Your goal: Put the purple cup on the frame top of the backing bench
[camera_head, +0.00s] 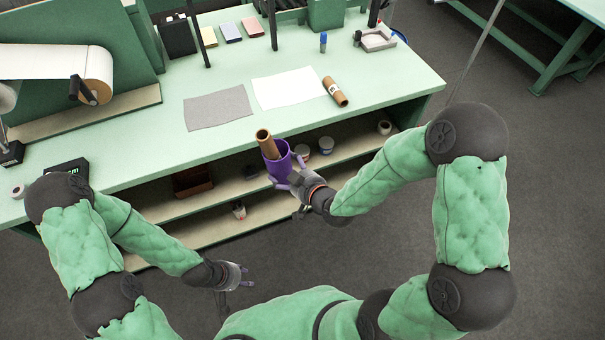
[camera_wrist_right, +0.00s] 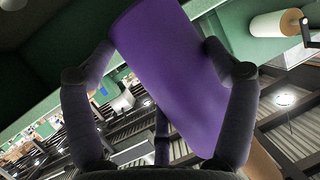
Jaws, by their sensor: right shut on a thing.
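The purple cup (camera_head: 282,172) is in my right gripper (camera_head: 292,182), in front of the bench's front edge. A brown tube (camera_head: 267,144) sticks up out of the cup and leans left. In the right wrist view the two fingers (camera_wrist_right: 160,85) close on the sides of the purple cup (camera_wrist_right: 175,75). The bench has a light green top (camera_head: 380,85) with open shelves below; I cannot tell a separate frame top. My left gripper (camera_head: 246,276) is empty, with its fingers apart, low in front of the bench.
A grey cloth (camera_head: 218,108), a white sheet (camera_head: 288,88) and a brown roll (camera_head: 335,91) lie on the top. A blue-capped bottle (camera_head: 323,42) and a tray (camera_head: 377,40) stand farther back. Shelves hold jars (camera_head: 326,145). The top's right front is clear.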

